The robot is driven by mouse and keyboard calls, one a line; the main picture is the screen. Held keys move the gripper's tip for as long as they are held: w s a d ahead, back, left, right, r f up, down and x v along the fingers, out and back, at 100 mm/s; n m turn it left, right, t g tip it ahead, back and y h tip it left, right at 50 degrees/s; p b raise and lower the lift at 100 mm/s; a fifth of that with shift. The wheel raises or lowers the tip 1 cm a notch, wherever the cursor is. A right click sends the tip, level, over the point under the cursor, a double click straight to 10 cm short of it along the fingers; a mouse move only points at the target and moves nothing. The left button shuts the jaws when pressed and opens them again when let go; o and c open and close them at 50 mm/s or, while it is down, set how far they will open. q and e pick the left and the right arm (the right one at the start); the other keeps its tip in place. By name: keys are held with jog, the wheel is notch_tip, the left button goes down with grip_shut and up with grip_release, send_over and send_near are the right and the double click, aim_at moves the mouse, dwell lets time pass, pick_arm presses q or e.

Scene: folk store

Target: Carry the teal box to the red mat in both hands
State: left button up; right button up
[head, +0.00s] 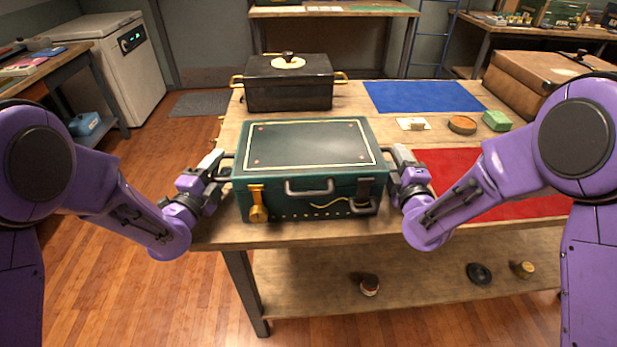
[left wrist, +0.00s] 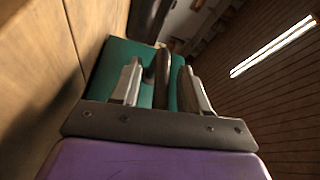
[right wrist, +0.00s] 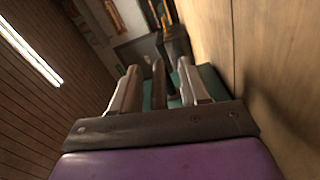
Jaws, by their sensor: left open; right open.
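The teal box (head: 310,188) sits on the wooden table, with a black handle on its left and right sides. It also shows in the left wrist view (left wrist: 117,57) and the right wrist view (right wrist: 211,82). My left gripper (head: 218,168) is open at the box's left side, its fingers either side of the dark handle (left wrist: 162,75). My right gripper (head: 393,160) is open at the right side, its fingers either side of the other handle (right wrist: 158,82). The red mat (head: 455,165) lies on the table right of the box, partly hidden by my right arm.
A black pot (head: 288,85) with gold handles stands behind the box. A blue mat (head: 424,96) lies at the back right. A green block (head: 496,121), a round brown dish (head: 462,125) and a small card (head: 413,124) lie behind the red mat. A brown case (head: 545,80) stands far right.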

pick_arm(q)
jog(key=shift+c, duration=0.3)
pick_arm(e)
jog(key=shift+c, duration=0.3)
pick_arm(q)
grip_shut()
pick_arm(e)
grip_shut()
jog(key=shift+r, duration=0.15)
